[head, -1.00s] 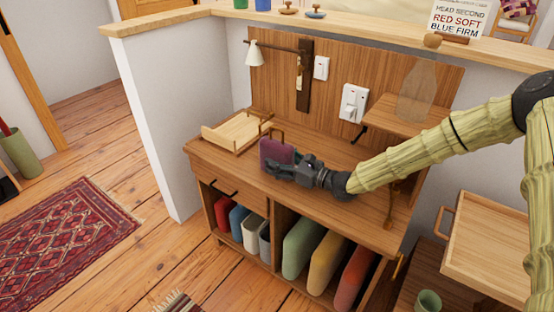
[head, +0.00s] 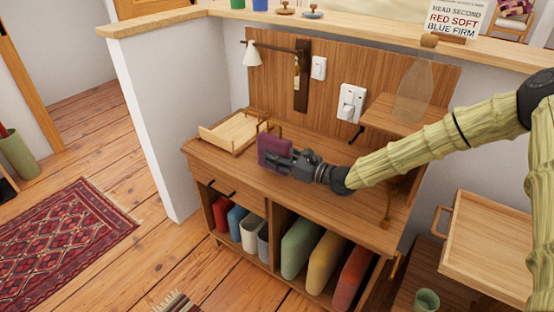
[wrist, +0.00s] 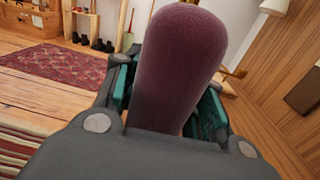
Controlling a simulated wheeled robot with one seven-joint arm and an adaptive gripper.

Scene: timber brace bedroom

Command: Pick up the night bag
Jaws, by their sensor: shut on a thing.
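The night bag (head: 273,151) is a small purple bag with a thin brown handle, above the wooden desk top in the head view. My gripper (head: 281,161) is shut on it, reaching in from the right. In the wrist view the bag (wrist: 178,70) fills the middle as a rounded purple shape between the teal-padded fingers (wrist: 168,100). The bag looks upright. Its lower part is hidden by the gripper in the wrist view, and any gap between bag and desk is hard to judge.
The desk (head: 325,205) has a wooden tray (head: 229,133) just left of the bag. A small shelf (head: 398,115) with a clear bottle stands right, beside my arm. Coloured upright items (head: 298,247) fill the cubbies below. A wooden tray (head: 497,240) is at far right.

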